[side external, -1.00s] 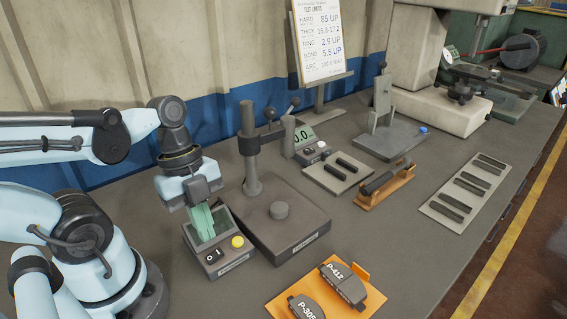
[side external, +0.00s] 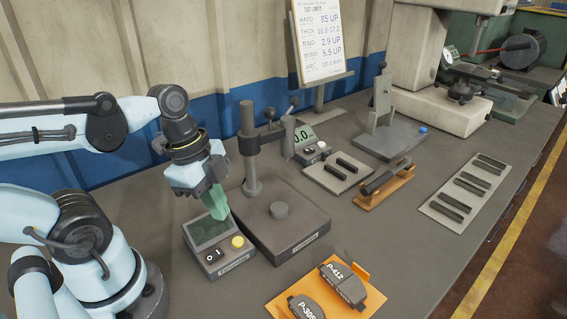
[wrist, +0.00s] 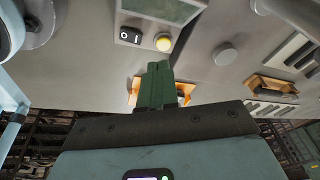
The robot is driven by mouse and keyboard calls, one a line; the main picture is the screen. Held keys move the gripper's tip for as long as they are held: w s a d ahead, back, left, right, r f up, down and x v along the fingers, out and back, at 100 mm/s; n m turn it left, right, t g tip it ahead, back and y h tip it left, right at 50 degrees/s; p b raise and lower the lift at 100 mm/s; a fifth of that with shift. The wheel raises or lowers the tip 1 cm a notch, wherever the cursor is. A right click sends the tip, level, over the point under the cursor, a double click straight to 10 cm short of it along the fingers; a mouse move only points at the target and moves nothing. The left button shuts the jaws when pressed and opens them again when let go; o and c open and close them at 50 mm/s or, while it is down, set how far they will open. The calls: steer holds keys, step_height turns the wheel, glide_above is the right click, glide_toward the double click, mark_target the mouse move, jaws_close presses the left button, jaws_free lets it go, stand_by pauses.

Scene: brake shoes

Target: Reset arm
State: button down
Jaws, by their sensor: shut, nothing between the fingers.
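My gripper (side external: 219,212) has green fingers that are shut with nothing between them. In the side view it hangs tilted just above the small control box (side external: 213,237), which has a dark green screen, a black O/I switch and a yellow button. In the wrist view the shut fingers (wrist: 157,68) point toward the same box, with its switch and yellow button (wrist: 164,43) just beyond the tips. I cannot tell any contact between the fingers and the box.
A grey stand with a post and square base (side external: 285,225) is right of the box. An orange tray (side external: 285,305) with brake shoes marked P-412 and P-305 is in front. An orange holder (side external: 386,190), a pad plate (side external: 466,190) and a clamp fixture (side external: 392,137) stand farther right.

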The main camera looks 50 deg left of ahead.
steer(key=w+a+r+n+t+y, duration=0.1)
steer(key=w+r+n+t+y, duration=0.1)
steer(key=w+n+t, duration=0.3)
steer(key=shift+w+r+n, duration=0.5)
steer(key=shift+w+n, duration=1.25)
steer(key=shift+n, duration=2.05)
